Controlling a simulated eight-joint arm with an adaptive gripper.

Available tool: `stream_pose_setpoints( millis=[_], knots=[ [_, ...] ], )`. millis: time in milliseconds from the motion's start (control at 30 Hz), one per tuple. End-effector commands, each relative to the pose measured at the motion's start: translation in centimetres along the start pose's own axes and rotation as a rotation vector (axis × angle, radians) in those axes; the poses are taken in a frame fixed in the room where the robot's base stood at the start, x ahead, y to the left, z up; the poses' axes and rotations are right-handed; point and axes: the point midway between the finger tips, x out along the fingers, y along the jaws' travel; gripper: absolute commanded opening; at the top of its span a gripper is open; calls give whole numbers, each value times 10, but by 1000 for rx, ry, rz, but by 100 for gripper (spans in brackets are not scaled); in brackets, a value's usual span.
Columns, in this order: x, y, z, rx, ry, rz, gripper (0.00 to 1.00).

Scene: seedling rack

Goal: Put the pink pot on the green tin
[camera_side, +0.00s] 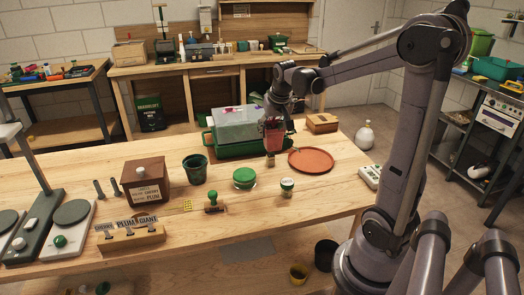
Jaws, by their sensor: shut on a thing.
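The pink pot (273,139), reddish in this light, is at my gripper (274,122) near the back middle of the table. My gripper points down and is shut on the pot; the fingertips are small and partly hidden against it. A small brown item shows directly below the pot, and I cannot tell whether they touch. A low round green tin (244,178) with a pale band stands on the table, nearer the camera and to the left of the pot. Nothing is seen on its top.
A green tray with a clear cover (237,125) is behind the pot. A terracotta saucer (311,160) lies to the right. A small green-lidded jar (287,187), a stamp (213,203) and a dark green pot (195,168) surround the tin.

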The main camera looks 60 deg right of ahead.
Motion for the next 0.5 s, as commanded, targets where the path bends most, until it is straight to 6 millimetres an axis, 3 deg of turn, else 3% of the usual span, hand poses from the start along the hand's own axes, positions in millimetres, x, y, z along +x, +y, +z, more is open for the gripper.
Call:
stream_pose_setpoints(
  millis=[300,500],
  knots=[
    [40,-64,4,-5,0,-1,20],
    [57,-89,5,-2,0,0,20]
  ],
)
